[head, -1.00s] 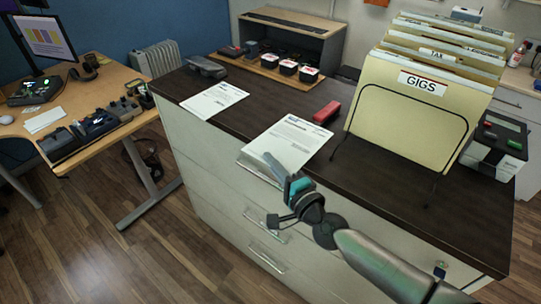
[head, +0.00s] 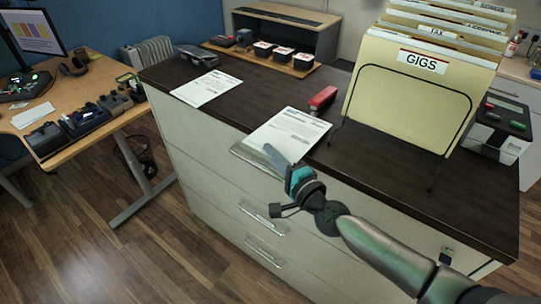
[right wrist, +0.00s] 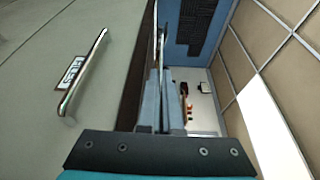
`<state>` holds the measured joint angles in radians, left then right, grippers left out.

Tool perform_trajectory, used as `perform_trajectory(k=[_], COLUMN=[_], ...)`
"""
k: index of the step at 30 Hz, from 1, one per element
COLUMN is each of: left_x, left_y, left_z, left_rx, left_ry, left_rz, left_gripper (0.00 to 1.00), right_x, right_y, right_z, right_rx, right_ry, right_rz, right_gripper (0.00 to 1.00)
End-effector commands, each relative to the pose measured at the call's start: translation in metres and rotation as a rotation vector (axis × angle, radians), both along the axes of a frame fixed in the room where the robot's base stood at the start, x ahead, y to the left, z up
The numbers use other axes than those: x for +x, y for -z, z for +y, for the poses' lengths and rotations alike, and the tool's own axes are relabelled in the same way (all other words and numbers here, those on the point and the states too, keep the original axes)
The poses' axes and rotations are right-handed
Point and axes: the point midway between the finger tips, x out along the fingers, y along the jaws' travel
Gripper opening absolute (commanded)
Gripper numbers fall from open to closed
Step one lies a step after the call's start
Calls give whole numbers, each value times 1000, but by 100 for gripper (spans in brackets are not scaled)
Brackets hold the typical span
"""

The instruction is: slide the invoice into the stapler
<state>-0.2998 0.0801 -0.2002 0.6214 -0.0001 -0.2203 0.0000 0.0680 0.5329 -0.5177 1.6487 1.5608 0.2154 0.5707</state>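The invoice seems to be the printed white sheet (head: 292,130) near the middle of the dark cabinet top in the head view; its heading is too small to read. It lies flat at the front edge. My right gripper (head: 270,152) is at its near edge; the fingers (right wrist: 165,98) are close together in the right wrist view, with a thin edge-on line between them, and appear shut on the sheet. A red stapler (head: 323,98) lies just behind the sheet's right corner, apart from it. My left gripper is not in view.
A second printed sheet (head: 206,87) lies left on the cabinet top (head: 240,108), with a dark grey device (head: 195,55) behind it. A wire rack of folders (head: 420,95) stands right of the stapler. A wooden tray (head: 250,61) is at the back.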

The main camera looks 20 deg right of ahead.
Motion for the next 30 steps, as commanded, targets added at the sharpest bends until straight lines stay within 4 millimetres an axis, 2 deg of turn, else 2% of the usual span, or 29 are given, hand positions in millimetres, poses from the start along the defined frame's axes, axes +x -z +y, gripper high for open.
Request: perform_trajectory(k=[6,30], left_x=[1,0], left_y=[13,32], left_z=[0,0], left_rx=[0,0], left_ry=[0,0], left_rz=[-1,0], left_gripper=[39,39], right_x=[3,27], right_y=[11,11], right_z=[-4,-35], right_rx=[-1,-1], right_ry=[0,1], right_rz=[0,-1], right_gripper=[0,0])
